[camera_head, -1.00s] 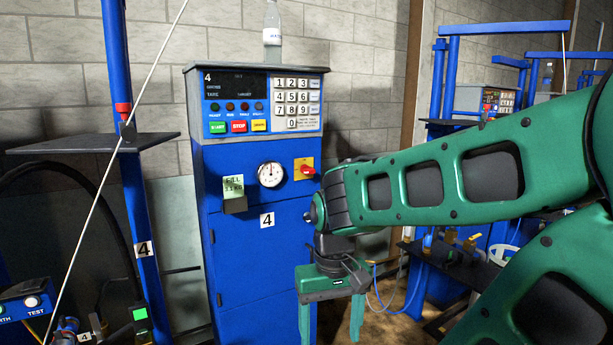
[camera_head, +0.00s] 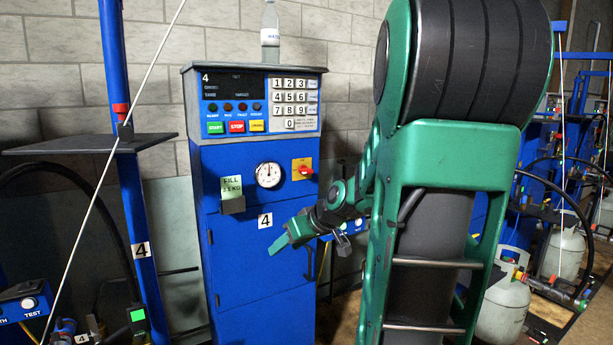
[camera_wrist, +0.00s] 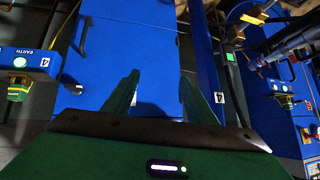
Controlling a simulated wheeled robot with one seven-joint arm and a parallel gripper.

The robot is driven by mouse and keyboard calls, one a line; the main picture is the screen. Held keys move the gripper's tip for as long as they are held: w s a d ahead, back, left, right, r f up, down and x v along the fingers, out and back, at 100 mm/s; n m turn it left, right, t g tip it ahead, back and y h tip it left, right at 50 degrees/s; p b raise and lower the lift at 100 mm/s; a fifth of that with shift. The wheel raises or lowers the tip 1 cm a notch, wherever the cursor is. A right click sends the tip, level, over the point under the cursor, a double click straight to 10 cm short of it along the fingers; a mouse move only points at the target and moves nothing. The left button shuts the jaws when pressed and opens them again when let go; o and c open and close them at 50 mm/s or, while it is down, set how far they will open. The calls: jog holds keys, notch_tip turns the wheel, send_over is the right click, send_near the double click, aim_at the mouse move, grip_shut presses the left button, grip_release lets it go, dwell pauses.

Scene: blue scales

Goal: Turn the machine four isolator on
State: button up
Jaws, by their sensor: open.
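The machine four isolator (camera_head: 302,169) is a red rotary knob on a yellow plate. It sits on the blue front of machine four (camera_head: 255,270), right of the round dial; the knob's exact angle is too small to tell. My gripper (camera_head: 274,246) is below and a little left of the isolator, in front of the cabinet, pointing left and not touching the knob. In the wrist view my gripper (camera_wrist: 157,88) has its two green fingers apart with nothing between them, with blue panels beyond. I cannot make out the isolator in the wrist view.
A fill card (camera_head: 231,187) is left of the isolator. A blue post (camera_head: 133,190) with a shelf stands left. Gas cylinders (camera_head: 503,305) stand at right.

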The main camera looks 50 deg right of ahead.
jog(key=w+d+r+t+h, duration=0.2)
jog(key=w+d+r+t, duration=0.3)
jog(key=d, duration=0.5)
jog(key=m+t+h, duration=0.1)
jog(key=t+h, duration=0.2)
send_near(308, 172)
jog(key=x, duration=0.9)
jog(key=shift+w+d+r, duration=0.1)
jog(key=shift+w, duration=0.1)
jog(key=c, duration=1.1)
